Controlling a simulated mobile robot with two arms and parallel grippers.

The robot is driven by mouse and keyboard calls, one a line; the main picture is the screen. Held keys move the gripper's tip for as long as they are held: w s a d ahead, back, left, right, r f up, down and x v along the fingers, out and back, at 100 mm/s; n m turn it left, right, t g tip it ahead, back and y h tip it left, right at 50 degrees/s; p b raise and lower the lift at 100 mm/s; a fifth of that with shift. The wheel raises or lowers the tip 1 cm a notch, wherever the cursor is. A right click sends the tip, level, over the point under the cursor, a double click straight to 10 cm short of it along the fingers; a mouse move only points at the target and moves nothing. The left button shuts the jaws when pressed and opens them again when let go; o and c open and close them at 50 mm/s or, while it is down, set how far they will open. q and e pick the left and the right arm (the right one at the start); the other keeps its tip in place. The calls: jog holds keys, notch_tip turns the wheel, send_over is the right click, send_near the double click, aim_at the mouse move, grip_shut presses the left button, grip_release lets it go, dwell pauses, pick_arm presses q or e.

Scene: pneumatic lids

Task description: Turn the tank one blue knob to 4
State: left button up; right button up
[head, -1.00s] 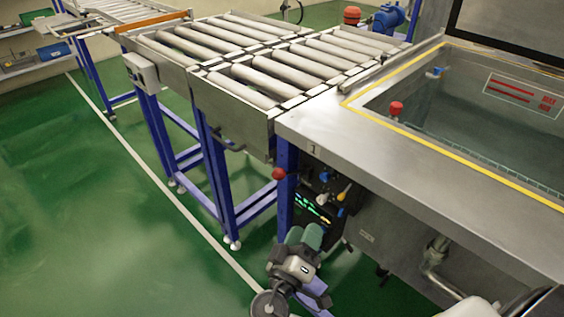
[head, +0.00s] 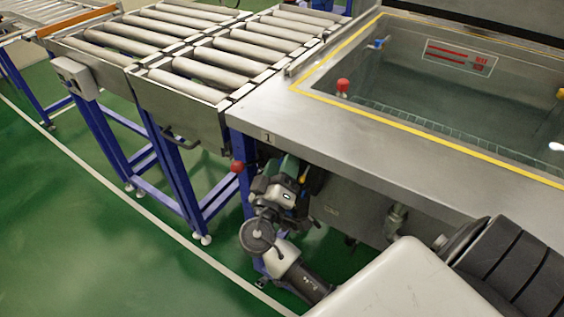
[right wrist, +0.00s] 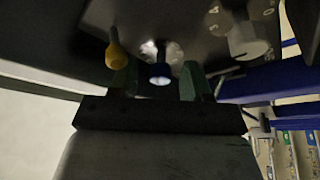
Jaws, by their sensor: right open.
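Tank one (head: 340,155) is the steel tank whose corner carries a "1" label. Its blue knob (right wrist: 160,72) shows in the right wrist view, pointing toward the camera, on a dark panel. My right gripper (head: 292,165) is at the panel below the tank's front left corner and hides the blue knob in the head view. In the right wrist view its two green fingers (right wrist: 160,82) stand apart, one on each side of the blue knob. I cannot tell whether they touch it. The knob's setting is not readable. My left gripper is not in view.
A red ball-shaped knob (head: 237,166) is beside the tank's blue leg. A roller conveyor (head: 190,75) adjoins the tank. Green floor is open at left.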

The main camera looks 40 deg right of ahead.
grip_shut()
dwell(0.3)
jog(key=shift+n, duration=0.4)
jog(key=shift+r+n+g+y+p, duration=0.1)
jog(key=shift+n+g+y+p, duration=0.5)
jog(key=shift+n+p, duration=2)
jog(key=shift+r+n+g+y+p, duration=0.15)
jog(key=shift+n+y+p, duration=0.9)
jog(key=shift+n+p, duration=1.5)
jog(key=shift+f+n+g+y+p, duration=0.1)
jog(key=shift+n+g+y+p, duration=0.5)
jog(key=shift+n+p, duration=1.95)
jog(key=shift+m+t+y+p, duration=0.25)
jog(key=shift+m+p, duration=0.25)
jog(key=shift+p, duration=0.05)
